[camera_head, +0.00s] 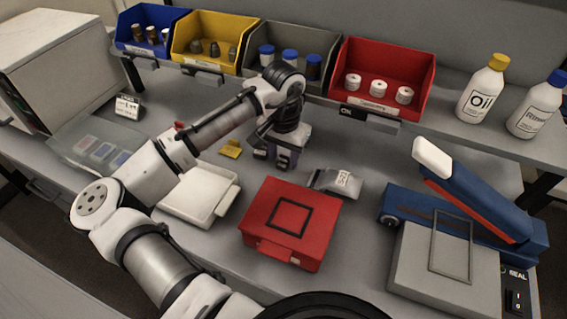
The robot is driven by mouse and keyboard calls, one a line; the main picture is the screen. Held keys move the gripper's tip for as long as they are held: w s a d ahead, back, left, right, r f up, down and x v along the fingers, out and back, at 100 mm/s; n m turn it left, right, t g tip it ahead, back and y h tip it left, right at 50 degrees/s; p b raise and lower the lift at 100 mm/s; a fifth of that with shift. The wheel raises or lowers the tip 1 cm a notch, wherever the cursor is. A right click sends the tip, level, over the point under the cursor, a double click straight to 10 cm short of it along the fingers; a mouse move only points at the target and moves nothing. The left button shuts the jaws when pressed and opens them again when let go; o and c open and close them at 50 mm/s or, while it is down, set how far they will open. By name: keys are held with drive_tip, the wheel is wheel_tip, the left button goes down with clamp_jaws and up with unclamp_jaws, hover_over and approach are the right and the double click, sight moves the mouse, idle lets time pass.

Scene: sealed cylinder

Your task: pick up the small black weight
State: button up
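I cannot make out a small black weight for certain. Several small dark grey, knob-like pieces (214,49) stand in the yellow bin (190,20) on the back shelf. My gripper (272,158) points down over the grey worktop, in front of the grey bin and behind the red case. Its dark fingertips look apart, with nothing clearly visible between them. My wrist and the fingers hide the spot directly under and behind the gripper. A small yellow piece (231,149) lies on the worktop just left of the gripper.
The red case (270,251), white tray (181,204) and grey pouch (336,182) lie in front of the gripper. The blue sealer (400,203) stands at right. Blue (165,17), grey (318,43) and red bins (424,68) and two bottles (482,88) line the shelf.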

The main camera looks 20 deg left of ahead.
drive_tip(key=c, duration=0.8)
